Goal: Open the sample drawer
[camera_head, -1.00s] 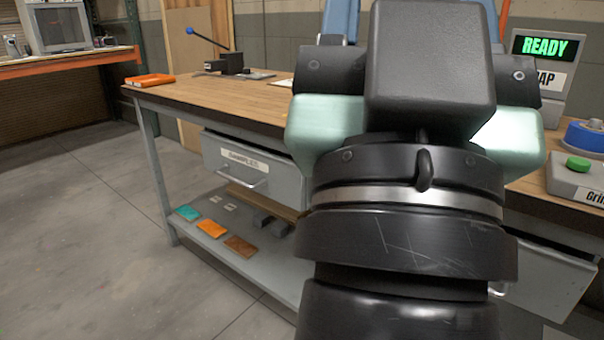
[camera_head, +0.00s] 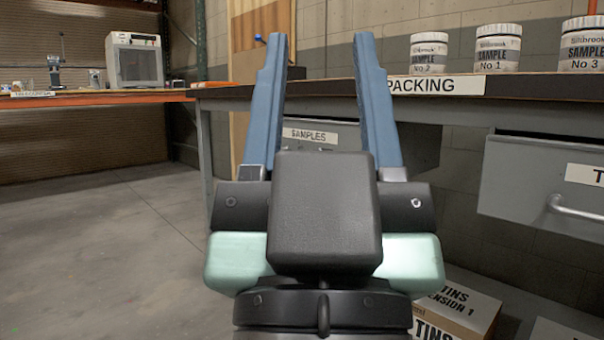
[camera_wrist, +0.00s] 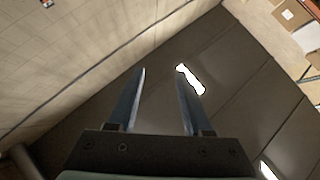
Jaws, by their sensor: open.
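The sample drawer (camera_head: 308,136) is a grey drawer with a white SAMPLES label, hung under the packing bench. It shows in the head view beyond my gripper, partly between the fingers, and much of its front and its handle are hidden by my gripper. I cannot tell whether it is fully shut. My gripper (camera_head: 318,40) stands in front of it with its two blue fingers spread and nothing between them. It also shows open and empty in the wrist view (camera_wrist: 162,70), where I cannot make out the drawer.
A second grey drawer (camera_head: 545,190) with a bar handle is at the right. Several white sample tubs (camera_head: 498,48) stand on the packing bench (camera_head: 540,86). Cartons of tins (camera_head: 455,305) lie low at the right. The floor (camera_head: 110,240) at the left is clear.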

